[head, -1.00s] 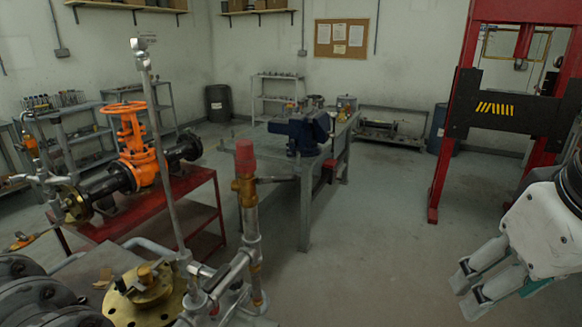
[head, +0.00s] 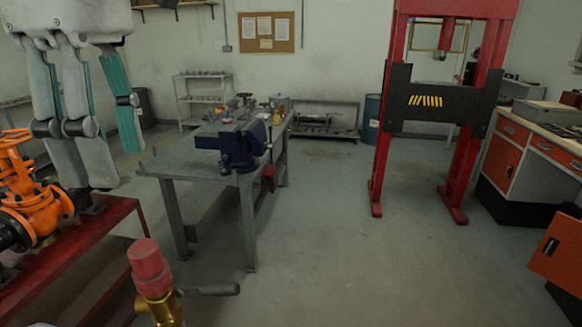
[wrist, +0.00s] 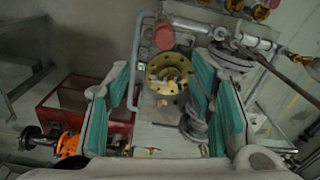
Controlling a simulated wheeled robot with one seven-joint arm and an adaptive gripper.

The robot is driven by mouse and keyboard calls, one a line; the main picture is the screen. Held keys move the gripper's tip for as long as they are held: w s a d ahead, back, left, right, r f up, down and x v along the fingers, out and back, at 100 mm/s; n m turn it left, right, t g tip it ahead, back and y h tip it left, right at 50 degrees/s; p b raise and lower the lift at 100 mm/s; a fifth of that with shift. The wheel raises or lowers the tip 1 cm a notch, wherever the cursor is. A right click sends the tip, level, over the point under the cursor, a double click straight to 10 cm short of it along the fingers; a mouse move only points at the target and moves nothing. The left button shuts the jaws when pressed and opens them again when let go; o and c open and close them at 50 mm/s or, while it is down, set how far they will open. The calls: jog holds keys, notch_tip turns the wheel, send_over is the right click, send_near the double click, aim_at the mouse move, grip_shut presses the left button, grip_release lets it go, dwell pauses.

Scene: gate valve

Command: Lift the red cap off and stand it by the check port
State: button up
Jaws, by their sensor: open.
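The red cap (head: 150,267) sits on top of a brass fitting (head: 166,309) at the lower left of the head view, slightly tilted in the picture. The cap also shows at the top middle of the wrist view (wrist: 163,34), beyond my fingertips. My gripper (head: 103,165) hangs at the upper left of the head view, fingers pointing down, apart from the cap and above it in the picture. In the wrist view my gripper (wrist: 160,76) is open and empty, with teal pads spread. A round brass flange (wrist: 168,72) shows between the fingers. I cannot tell which part is the check port.
An orange gate valve (head: 30,190) stands on a red stand (head: 75,245) at the left. A side lever (head: 208,290) sticks out beside the fitting. A workbench with a blue vise (head: 240,145) stands behind. A red press (head: 385,150) stands right; the floor between is clear.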

send_over(142, 247)
jog(key=f, duration=0.6)
jog(key=shift+w+a+f, duration=0.2)
jog(key=shift+w+f, duration=0.1)
jog(key=f, duration=0.4)
jog(key=shift+s+d+f, duration=0.15)
jog(key=shift+s+d, duration=0.1)
jog(key=shift+s, duration=0.1)
jog(key=shift+f, duration=0.55)
grip_shut()
